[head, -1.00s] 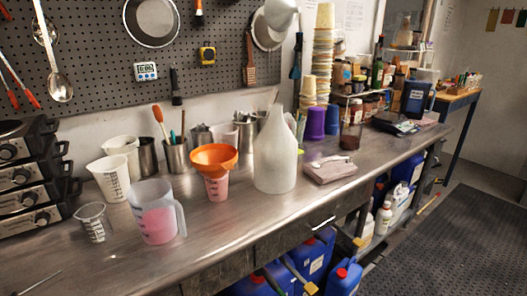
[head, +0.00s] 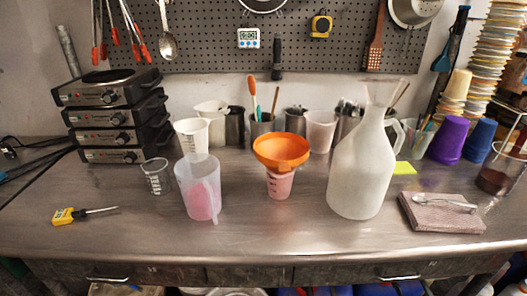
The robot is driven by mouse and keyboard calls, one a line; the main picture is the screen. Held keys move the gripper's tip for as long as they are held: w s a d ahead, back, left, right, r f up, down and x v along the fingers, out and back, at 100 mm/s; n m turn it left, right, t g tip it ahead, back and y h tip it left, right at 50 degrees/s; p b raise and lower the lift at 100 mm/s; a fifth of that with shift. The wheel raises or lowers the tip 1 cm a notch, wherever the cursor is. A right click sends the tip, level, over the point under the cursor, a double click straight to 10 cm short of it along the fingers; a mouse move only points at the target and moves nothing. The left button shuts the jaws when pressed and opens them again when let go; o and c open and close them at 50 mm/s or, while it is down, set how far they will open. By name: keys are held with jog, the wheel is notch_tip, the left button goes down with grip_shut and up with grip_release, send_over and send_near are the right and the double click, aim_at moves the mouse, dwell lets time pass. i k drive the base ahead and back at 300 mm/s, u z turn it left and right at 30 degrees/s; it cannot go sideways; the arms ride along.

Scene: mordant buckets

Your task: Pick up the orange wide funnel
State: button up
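The orange wide funnel (head: 281,151) sits in the mouth of a small measuring cup (head: 280,184) that holds pink liquid. It stands upright near the middle of the steel bench (head: 270,236). The funnel's spout is hidden inside the cup. My gripper is not in view.
A pitcher of pink liquid (head: 199,189) stands left of the funnel, and a large white jug (head: 362,165) stands close on its right. Cups and utensil holders (head: 235,127) stand behind. A folded cloth with a spoon (head: 440,213) lies at right. The bench front is clear.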

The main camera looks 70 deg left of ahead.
aim_at(281, 153)
jog(key=u, duration=0.75)
jog(key=i, duration=0.75)
jog(key=u, duration=1.3)
jog(key=i, duration=0.35)
jog(key=u, duration=0.25)
